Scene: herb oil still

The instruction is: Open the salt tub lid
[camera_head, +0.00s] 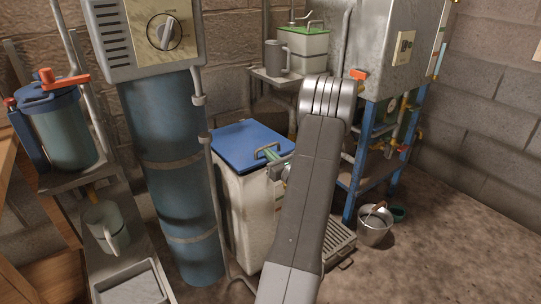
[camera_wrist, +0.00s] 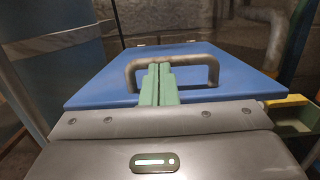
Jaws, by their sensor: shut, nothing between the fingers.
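The salt tub (camera_head: 248,210) is a white bin on the floor in the middle of the head view. Its blue lid (camera_head: 238,143) lies flat on top, closed as far as I can see. A metal loop handle (camera_head: 266,149) stands at the lid's front edge; the handle (camera_wrist: 198,60) and lid (camera_wrist: 100,88) fill the middle of the wrist view. My gripper (camera_head: 273,157) is at the handle. In the wrist view its green fingers (camera_wrist: 159,70) are together and empty, overlapping the handle's bar; I cannot tell whether they touch it. My arm hides the tub's right side.
A blue column (camera_head: 170,180) stands close left of the tub. A blue-legged metal frame (camera_head: 357,160) stands to the right, with a bucket (camera_head: 375,228) on the floor. Behind, a shelf holds a grey mug (camera_head: 274,58) and a green-lidded container (camera_head: 306,48). Floor at right is clear.

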